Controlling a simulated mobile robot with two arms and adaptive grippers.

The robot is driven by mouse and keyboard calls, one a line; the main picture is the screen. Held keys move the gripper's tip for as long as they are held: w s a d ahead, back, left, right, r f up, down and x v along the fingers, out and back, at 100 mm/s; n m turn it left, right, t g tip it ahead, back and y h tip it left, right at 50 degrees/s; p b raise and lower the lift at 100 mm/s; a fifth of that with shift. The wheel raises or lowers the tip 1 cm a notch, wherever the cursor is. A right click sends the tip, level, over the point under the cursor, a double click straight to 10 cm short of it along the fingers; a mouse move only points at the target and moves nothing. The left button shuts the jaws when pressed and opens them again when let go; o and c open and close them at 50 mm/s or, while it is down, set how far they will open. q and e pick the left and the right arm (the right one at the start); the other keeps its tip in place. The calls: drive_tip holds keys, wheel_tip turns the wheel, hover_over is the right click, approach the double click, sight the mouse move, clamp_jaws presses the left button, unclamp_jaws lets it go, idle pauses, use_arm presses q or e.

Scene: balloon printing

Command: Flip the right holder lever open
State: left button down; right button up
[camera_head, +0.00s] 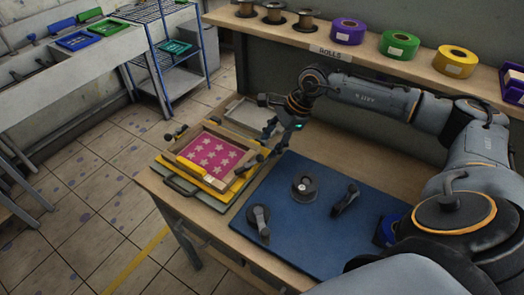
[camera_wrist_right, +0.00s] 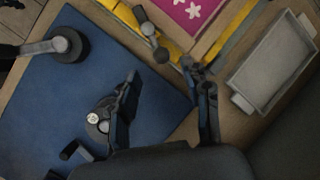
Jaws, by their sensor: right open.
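A wooden screen frame (camera_head: 230,141) with a pink star-patterned panel (camera_head: 213,156) sits on a yellow base (camera_head: 193,177) at the table's left end. The holder lever (camera_head: 246,168) is a dark rod with round knobs at the frame's near right corner; it also shows in the right wrist view (camera_wrist_right: 150,33). My right gripper (camera_head: 283,141) is above the table just right of the frame. In the right wrist view its fingers (camera_wrist_right: 170,80) are spread, with nothing between the tips. A second dark knobbed part (camera_wrist_right: 188,65) is close to the right finger; contact is unclear.
A blue mat (camera_head: 305,235) carries a round dark weight (camera_head: 304,187) and dark handled tools (camera_head: 259,222). A grey tray (camera_wrist_right: 272,62) lies beside the frame. A shelf with tape rolls (camera_head: 399,46) runs behind my right arm.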

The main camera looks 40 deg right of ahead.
sight(262, 155)
drive_tip(key=p+x, duration=0.1)
drive_tip(key=x, duration=0.4)
drive_tip(key=shift+w+d, duration=0.1)
drive_tip(key=shift+w+a+f, duration=0.15)
drive_tip(key=shift+a+f, duration=0.1)
drive_tip(key=shift+f, duration=0.45)
drive_tip(key=shift+c, duration=0.2)
